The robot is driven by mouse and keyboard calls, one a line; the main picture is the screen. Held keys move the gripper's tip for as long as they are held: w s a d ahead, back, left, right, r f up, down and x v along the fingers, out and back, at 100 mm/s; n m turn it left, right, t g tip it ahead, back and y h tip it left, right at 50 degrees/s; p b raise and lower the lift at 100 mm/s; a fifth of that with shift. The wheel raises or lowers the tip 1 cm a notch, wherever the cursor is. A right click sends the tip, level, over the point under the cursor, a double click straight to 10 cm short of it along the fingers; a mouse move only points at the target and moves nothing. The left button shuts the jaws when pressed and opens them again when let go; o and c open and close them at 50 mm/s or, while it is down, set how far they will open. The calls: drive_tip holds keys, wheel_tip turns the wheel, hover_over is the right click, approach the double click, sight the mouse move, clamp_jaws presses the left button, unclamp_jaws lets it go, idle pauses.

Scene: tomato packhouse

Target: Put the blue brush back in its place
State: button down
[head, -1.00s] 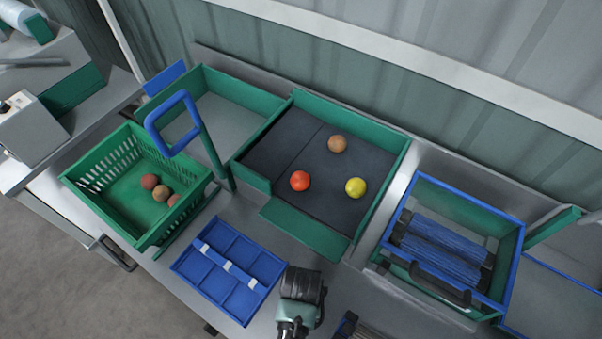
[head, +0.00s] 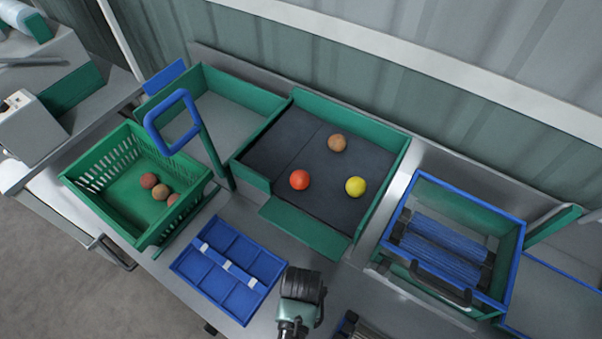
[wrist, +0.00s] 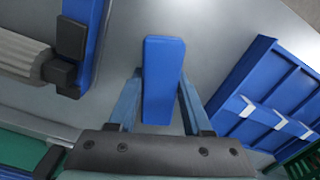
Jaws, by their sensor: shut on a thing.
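The blue brush (wrist: 162,75) shows in the wrist view as a plain blue block between my fingers. Its bristles are not visible. My gripper (wrist: 160,105) is shut on it, with one finger along each side, above a grey surface. In the head view my wrist is at the bottom middle, just right of the blue compartment tray; the fingers and the brush are hidden there. The blue compartment tray (head: 213,283) with white clips lies flat on the bench, and it also shows at the right of the wrist view (wrist: 245,130).
A grey roller in a blue frame (wrist: 88,45) is close on the left in the wrist view. A blue-rimmed box (head: 515,262) with blue brush rollers stands right. A green crate (head: 120,222) holds several tomatoes. A dark sorting tray (head: 318,205) holds three tomatoes.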

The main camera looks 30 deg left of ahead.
drive_tip(key=shift+f, duration=0.1)
drive_tip(key=shift+c, duration=1.3)
unclamp_jaws()
drive_tip(key=c, duration=0.3)
wheel_tip(320, 180, up, 7)
drive_tip(key=p, duration=0.7)
